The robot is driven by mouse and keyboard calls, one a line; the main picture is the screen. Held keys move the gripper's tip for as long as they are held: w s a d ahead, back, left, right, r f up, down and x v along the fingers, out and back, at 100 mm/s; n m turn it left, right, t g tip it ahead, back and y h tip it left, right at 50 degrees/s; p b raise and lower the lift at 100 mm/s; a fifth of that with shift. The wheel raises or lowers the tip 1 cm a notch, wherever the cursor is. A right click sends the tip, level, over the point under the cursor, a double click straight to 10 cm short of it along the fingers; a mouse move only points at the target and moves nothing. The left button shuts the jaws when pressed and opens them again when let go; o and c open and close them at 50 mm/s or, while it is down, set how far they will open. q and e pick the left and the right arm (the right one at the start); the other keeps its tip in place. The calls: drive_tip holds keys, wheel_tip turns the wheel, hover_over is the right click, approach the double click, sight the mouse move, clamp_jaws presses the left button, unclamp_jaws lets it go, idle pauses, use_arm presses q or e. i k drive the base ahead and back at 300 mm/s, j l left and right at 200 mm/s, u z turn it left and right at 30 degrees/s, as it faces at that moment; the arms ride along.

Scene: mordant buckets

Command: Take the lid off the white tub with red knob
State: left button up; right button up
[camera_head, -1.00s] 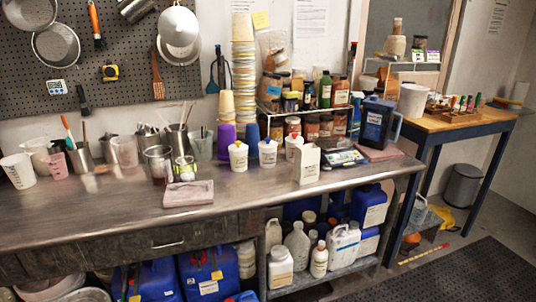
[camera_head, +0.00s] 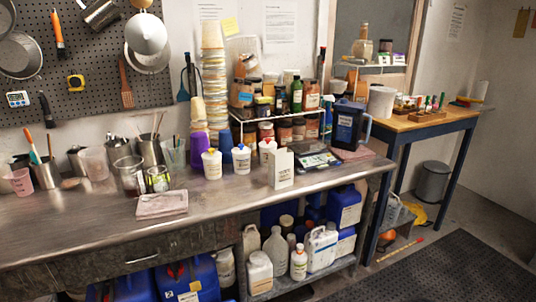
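A small white tub with a red knob (camera_head: 267,148) stands upright on the metal bench, with its lid on. It is the rightmost of a row of similar white tubs. A white tub with a blue knob (camera_head: 241,160) and a white tub with a yellow knob (camera_head: 212,165) stand to its left. A white carton (camera_head: 281,169) stands in front and to the right, and hides part of the red-knobbed tub. Neither of my grippers is in view.
The metal bench (camera_head: 90,215) is clear along its front, apart from a pale slab (camera_head: 162,204). A scale (camera_head: 318,161) lies right of the carton. Shelved jars (camera_head: 285,131) and a tall cup stack (camera_head: 213,80) stand behind. A blue jug (camera_head: 346,127) is farther right.

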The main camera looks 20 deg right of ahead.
sight(267, 143)
drive_tip(key=i+l+u, duration=0.1)
drive_tip(key=i+l, duration=0.25)
drive_tip(key=i+l+u, duration=0.1)
drive_tip(key=i+l, duration=0.25)
drive_tip(key=l, duration=0.2)
drive_tip(key=i+l+u, duration=0.1)
drive_tip(key=i+l, duration=0.25)
drive_tip(key=l, duration=0.15)
